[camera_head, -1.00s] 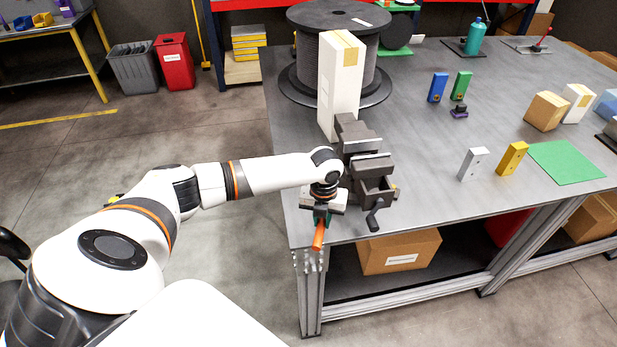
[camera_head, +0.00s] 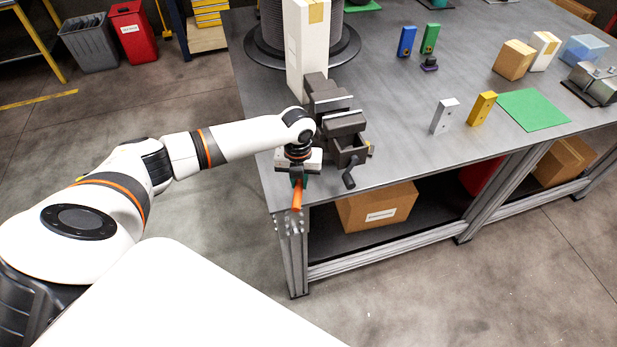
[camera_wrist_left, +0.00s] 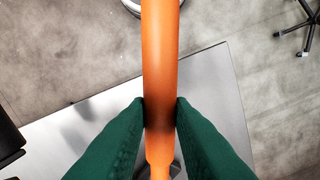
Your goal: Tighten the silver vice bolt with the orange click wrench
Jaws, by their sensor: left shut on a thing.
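The orange click wrench (camera_head: 297,196) shows as an orange handle hanging past the table's front left corner; it also fills the middle of the left wrist view (camera_wrist_left: 160,50). My left gripper (camera_head: 298,181) is shut on this handle, with green fingers pressing it from both sides in the wrist view (camera_wrist_left: 160,115). The wrench's head is hidden. The dark vice (camera_head: 338,125) stands just right of my gripper, its crank handle toward the front edge. I cannot make out the silver vice bolt on it. My right gripper is not in view.
A tall white box (camera_head: 306,50) and a cable spool (camera_head: 268,30) stand behind the vice. Silver (camera_head: 443,117) and yellow (camera_head: 481,108) blocks stand by a green mat (camera_head: 533,109). A metal fixture (camera_head: 594,83) is at far right. The table (camera_head: 410,155) is clear between vice and blocks.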

